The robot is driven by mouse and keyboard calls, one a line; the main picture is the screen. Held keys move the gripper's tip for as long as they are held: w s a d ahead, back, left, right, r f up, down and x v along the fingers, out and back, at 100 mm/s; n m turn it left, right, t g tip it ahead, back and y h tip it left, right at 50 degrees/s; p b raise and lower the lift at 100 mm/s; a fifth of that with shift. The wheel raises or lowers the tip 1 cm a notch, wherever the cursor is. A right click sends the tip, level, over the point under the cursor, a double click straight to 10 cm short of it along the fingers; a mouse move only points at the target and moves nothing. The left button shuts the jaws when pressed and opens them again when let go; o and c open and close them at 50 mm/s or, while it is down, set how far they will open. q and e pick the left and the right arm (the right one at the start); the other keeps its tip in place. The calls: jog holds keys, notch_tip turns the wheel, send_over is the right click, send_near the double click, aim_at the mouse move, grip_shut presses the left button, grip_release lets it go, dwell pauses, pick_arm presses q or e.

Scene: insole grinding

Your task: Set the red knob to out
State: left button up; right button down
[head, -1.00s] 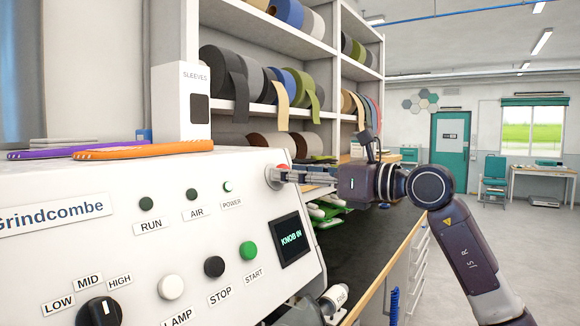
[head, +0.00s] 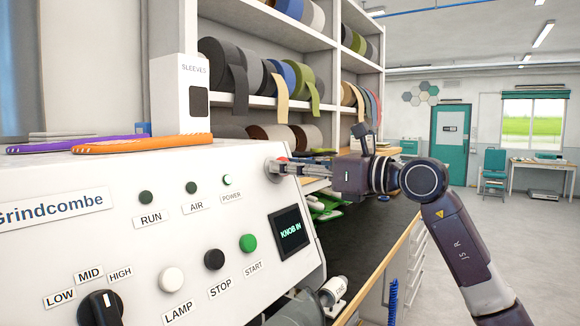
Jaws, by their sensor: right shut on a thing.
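The red knob (head: 283,160) sits at the upper right corner of the white Grindcombe machine's panel (head: 120,235). Only a little red shows, as the fingers cover most of it. My right gripper (head: 278,168) comes in from the right and is shut on the knob, its fingers level along it. A small dark display (head: 290,232) on the panel reads "KNOB IN". My left gripper is not in view.
Black, green and white buttons and a black LOW-MID-HIGH dial (head: 100,308) are on the panel. Purple and orange insoles (head: 142,144) lie on top. Shelves of sleeve rolls (head: 268,80) stand behind. A workbench (head: 385,270) runs below my right arm.

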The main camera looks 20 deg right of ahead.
jog(key=shift+s+d+r, duration=0.3)
jog(key=shift+s+d, duration=0.05)
jog(key=shift+s, duration=0.05)
jog(key=c, duration=1.5)
grip_release()
jog(key=shift+s+d, duration=0.1)
jog(key=shift+s, duration=0.05)
jog(key=shift+d, duration=0.1)
jog(key=v, duration=1.2)
